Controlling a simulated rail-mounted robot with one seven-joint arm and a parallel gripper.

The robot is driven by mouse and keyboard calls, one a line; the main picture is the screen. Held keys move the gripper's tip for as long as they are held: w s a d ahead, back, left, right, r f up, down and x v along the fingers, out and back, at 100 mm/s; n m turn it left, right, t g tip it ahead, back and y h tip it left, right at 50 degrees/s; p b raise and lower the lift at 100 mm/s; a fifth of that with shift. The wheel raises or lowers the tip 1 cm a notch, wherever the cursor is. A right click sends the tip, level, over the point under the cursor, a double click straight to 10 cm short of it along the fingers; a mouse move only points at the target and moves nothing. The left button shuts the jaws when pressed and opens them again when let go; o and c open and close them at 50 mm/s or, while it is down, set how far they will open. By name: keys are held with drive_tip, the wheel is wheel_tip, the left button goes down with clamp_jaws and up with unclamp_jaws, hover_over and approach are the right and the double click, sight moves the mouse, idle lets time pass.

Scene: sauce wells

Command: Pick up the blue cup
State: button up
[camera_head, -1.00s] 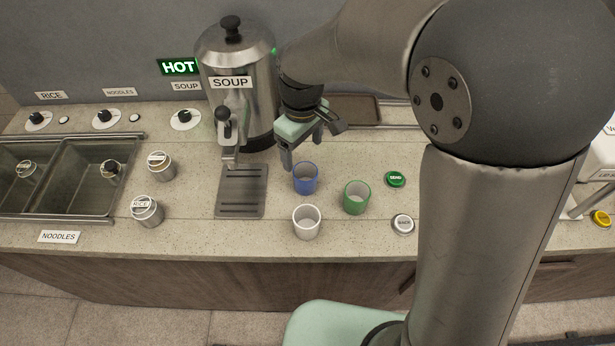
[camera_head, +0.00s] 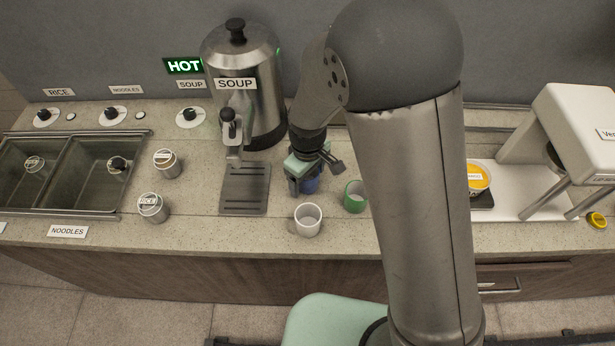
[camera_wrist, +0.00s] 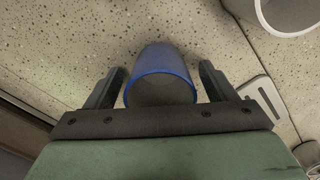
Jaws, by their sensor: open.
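The blue cup (camera_head: 310,185) stands on the counter, mostly hidden under my gripper in the head view. My gripper (camera_head: 303,190) is low over it. In the wrist view the blue cup (camera_wrist: 161,75) lies between the two open fingers of my gripper (camera_wrist: 162,80), one finger on each side. A gap shows on both sides, slightly smaller at the left. The cup's blue rim is near the palm and its inside looks empty.
A white cup (camera_head: 308,219) stands in front of the blue cup and a green cup (camera_head: 355,197) to its right. The soup urn (camera_head: 250,90) and its drip tray (camera_head: 244,190) are at left. Small labelled jars (camera_head: 152,208) stand near the sink (camera_head: 100,177).

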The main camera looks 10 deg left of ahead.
drive_tip(key=c, duration=1.1)
